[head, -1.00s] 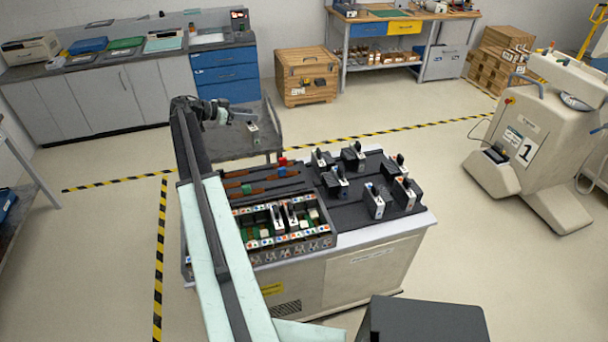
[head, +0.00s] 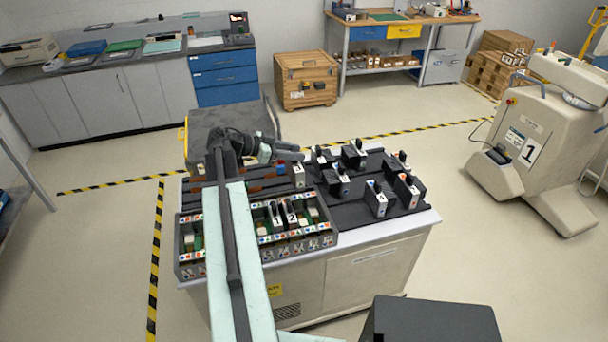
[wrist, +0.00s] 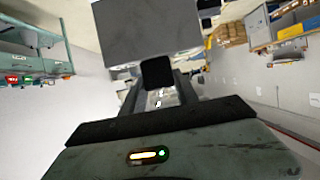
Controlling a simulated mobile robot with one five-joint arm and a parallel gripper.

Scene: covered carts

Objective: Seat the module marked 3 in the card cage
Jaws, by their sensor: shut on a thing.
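My gripper (head: 292,154) is above the back middle of the cart top, shut on a module. The module's white front (head: 298,174) hangs below the jaws, and its number is too small to read. In the wrist view a grey block (wrist: 148,28) with a dark piece beneath it shows beyond my gripper body. The card cage (head: 312,243) is at the cart's front left, nearer the camera than my gripper. Two upright modules (head: 291,212) stand in it, the right one seemingly marked 2. My arm hides part of the cage's left side.
Several black modules with white fronts (head: 376,198) stand on the dark tray at the cart's right. Handled tools (head: 256,189) lie behind the cage, partly hidden. A grey cart (head: 205,122) stands close behind. A large beige machine (head: 535,150) is at the right.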

